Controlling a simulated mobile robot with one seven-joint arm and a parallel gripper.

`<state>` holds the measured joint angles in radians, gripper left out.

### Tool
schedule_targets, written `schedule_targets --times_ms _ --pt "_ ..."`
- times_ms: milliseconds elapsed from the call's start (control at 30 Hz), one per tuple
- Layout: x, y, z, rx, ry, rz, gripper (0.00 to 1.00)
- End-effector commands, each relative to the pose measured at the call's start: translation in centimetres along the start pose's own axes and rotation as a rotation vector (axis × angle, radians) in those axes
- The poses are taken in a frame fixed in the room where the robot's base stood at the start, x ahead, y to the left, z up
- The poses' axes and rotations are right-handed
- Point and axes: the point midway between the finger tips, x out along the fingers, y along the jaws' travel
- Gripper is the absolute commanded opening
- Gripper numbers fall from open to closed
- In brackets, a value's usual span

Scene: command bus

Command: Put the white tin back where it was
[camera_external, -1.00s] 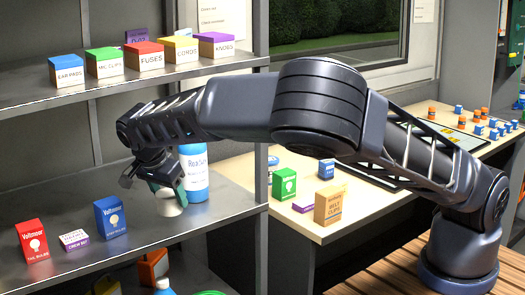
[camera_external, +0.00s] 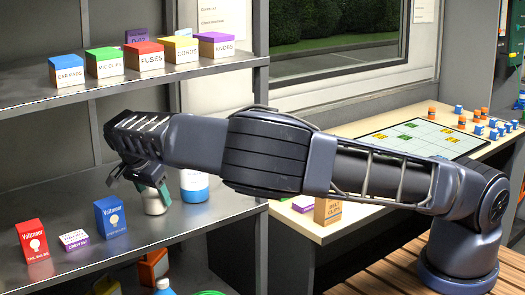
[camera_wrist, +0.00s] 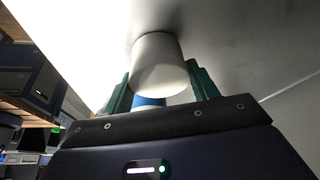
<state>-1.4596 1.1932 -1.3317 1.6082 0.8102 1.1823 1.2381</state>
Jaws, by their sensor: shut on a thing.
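The white tin (camera_external: 154,206) is at the lower shelf (camera_external: 190,222), just left of the blue bottle (camera_external: 194,190). My gripper (camera_external: 157,194) is shut on it, with green fingers on both sides. In the wrist view the tin (camera_wrist: 160,65) sits between the two fingers of my gripper (camera_wrist: 163,85). Its far end is close to the grey shelf surface; I cannot tell for sure whether it touches. My arm hides the upper part of the bottle.
A blue box (camera_external: 110,216), a small white and purple box (camera_external: 74,238) and a red box (camera_external: 33,242) stand left on the lower shelf. The upper shelf (camera_external: 110,80) holds several coloured boxes above my wrist. The shelf's front right is clear.

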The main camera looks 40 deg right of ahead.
Motion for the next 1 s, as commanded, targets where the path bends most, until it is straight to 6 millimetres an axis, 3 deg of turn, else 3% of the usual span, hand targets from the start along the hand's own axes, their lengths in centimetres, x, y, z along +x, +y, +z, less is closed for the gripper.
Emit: schedule_targets --times_ms 333,367,467,800,1000 --pt "0.2 0.0 0.1 0.000 -0.001 0.000 0.29" --pt "0.2 0.0 0.1 0.000 -0.001 0.000 0.63" --pt "0.2 0.0 0.1 0.000 -0.001 0.000 0.80" --pt "0.0 0.0 0.0 0.001 0.000 -0.001 0.80" --pt "-2.4 0.0 0.0 0.000 -0.003 -0.002 0.80"
